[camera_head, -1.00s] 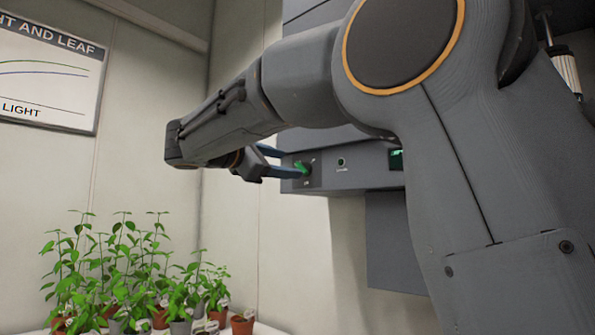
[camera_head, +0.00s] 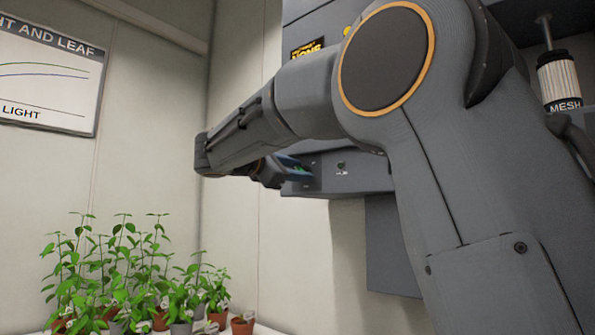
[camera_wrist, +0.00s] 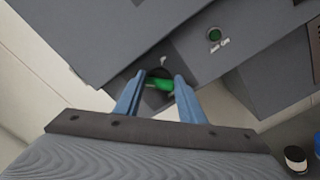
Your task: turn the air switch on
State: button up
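The switch is a green lever (camera_wrist: 159,84) on a dark round mount on the underside panel of a grey wall unit (camera_head: 365,176). I take it for the air switch, but its label is not readable. In the wrist view it lies between the two blue fingers of my gripper (camera_wrist: 159,80), which stand apart on either side of it. Contact with either finger is not clear. In the head view my gripper (camera_head: 290,168) is at the panel's left end and mostly hides the lever. A round green lamp (camera_wrist: 214,35) with a small label sits right of the switch.
Potted plants (camera_head: 130,285) stand on a white surface at lower left. A chart (camera_head: 50,75) hangs on the left wall. A cylinder labelled MESH (camera_head: 560,80) is at upper right. A grey box (camera_head: 392,245) hangs below the panel. The space left of the panel is free.

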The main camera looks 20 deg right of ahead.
jog(key=shift+f+m+b, duration=0.15)
jog(key=shift+m+b, duration=0.15)
jog(key=shift+b, duration=0.2)
jog(key=shift+f+m+b, duration=0.15)
jog(key=shift+m+b, duration=4.15)
jog(key=shift+b, duration=0.25)
jog(key=shift+f+m+b, duration=0.1)
jog(key=shift+m+b, duration=4.2)
jog(key=shift+b, duration=0.2)
jog(key=o, duration=1)
jog(key=shift+w, duration=0.1)
jog(key=shift+o, duration=0.2)
jog(key=shift+a, duration=0.1)
